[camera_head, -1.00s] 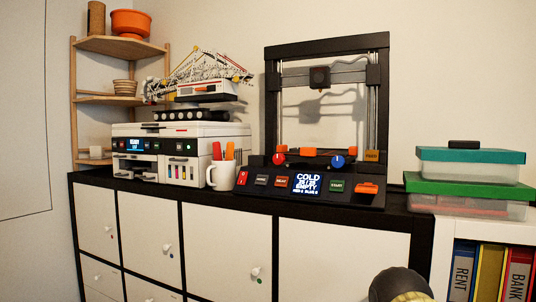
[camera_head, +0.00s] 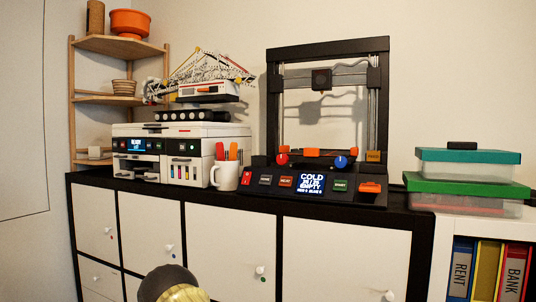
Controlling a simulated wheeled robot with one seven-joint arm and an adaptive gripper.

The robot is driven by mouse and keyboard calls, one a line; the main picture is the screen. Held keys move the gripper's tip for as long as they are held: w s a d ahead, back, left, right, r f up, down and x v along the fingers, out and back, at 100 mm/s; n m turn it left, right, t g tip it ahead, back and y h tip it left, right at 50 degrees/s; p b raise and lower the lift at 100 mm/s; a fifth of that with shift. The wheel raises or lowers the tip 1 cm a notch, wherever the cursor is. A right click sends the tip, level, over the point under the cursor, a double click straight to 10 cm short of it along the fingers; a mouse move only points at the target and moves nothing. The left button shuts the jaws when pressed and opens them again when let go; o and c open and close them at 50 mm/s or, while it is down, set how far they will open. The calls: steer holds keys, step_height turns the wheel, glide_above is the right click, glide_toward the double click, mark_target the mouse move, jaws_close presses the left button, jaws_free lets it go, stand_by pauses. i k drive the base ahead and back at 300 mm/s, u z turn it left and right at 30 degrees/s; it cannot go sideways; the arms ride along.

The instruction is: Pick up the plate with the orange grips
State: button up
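A black 3D printer (camera_head: 271,110) stands on the dark cabinet top. Low inside its frame are orange grips (camera_head: 311,152), apparently on the plate, which lies nearly edge-on, so its surface is hard to make out. A red knob and a blue knob stand just in front of the grips and partly cover that area. The printer's screen (camera_head: 312,183) reads "COLD" and "EMPTY". My gripper is not in view. Only a rounded dark and yellowish part of my arm shows at the bottom edge, in front of the cabinet doors, well below the printer.
A white mug (camera_head: 224,177) holding orange-handled tools stands left of the printer, beside a white office printer (camera_head: 180,142) with a model crane on top. The printer's frame surrounds the plate area.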

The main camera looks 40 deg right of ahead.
mark_target(307, 152)
steer(key=k, duration=0.55)
steer(key=z, duration=1.2)
steer(key=i, duration=0.25)
steer(key=u, duration=0.1)
